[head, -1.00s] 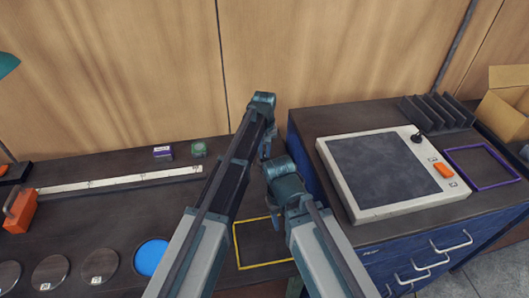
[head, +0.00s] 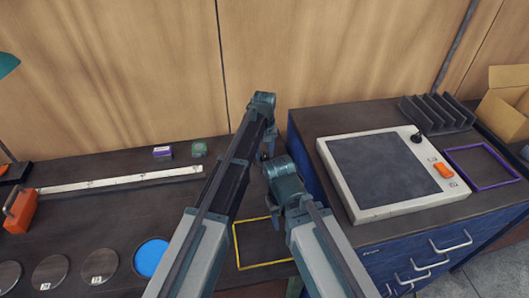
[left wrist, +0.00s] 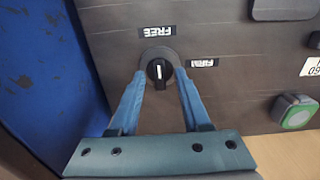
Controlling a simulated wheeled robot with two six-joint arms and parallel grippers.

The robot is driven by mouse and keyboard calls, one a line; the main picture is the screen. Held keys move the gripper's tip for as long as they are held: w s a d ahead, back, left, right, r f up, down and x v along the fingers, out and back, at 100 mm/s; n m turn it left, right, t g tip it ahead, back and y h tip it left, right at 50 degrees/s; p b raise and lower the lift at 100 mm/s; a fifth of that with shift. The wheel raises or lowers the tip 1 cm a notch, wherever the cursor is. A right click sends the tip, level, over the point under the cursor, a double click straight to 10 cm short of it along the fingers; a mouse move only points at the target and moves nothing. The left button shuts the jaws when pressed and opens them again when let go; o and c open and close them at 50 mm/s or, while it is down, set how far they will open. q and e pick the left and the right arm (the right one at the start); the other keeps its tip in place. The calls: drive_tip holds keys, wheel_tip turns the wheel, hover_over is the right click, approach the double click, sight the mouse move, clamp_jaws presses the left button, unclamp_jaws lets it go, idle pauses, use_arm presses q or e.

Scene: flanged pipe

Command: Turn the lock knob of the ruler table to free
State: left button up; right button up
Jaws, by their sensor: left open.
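The lock knob (left wrist: 159,72) is a black dial with a white pointer line on a grey round base, seen in the left wrist view. Its line runs up and down in that picture, in line with the "FREE" label (left wrist: 158,32) above it. A "FIRM" label (left wrist: 202,63) lies to its right. My left gripper (left wrist: 158,78) is open, with one blue finger on each side of the knob; I cannot tell whether they touch it.
In the head view, a long white ruler (head: 120,180) lies on the dark table, with a green-topped block (head: 199,149) and a purple block (head: 162,152) behind it. A yellow frame (head: 238,244) lies in front. A blue cabinet (head: 300,150) stands right.

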sight(264, 154)
use_arm(q)
drive_tip(key=shift+r, duration=0.15)
use_arm(e)
drive_tip(key=shift+r, duration=0.1)
use_arm(q)
wheel_tip(264, 154, up, 14)
drive_tip(key=p, duration=1.3)
drive_tip(key=shift+f+p, duration=0.2)
drive_tip(key=shift+p, duration=0.2)
use_arm(e)
wheel_tip(264, 154, up, 14)
drive_tip(key=shift+f, duration=0.2)
use_arm(q)
drive_tip(key=s+a+m, duration=0.1)
drive_tip(key=s+a, duration=0.8)
drive_tip(key=s, duration=0.2)
drive_tip(key=s+a+m, duration=0.1)
drive_tip(key=s+a, duration=0.7)
drive_tip(key=s, duration=0.4)
drive_tip(key=s+d+f+m+y+b, duration=0.1)
drive_tip(key=s+d+f+m+b, duration=0.3)
drive_tip(key=d, duration=0.6)
drive_tip(key=shift+s+d+f+b, duration=0.35)
drive_tip(key=shift+s+f+b, duration=0.35)
drive_tip(key=shift+b, duration=0.05)
use_arm(e)
wheel_tip(264, 154, down, 6)
drive_tip(key=shift+r, duration=0.25)
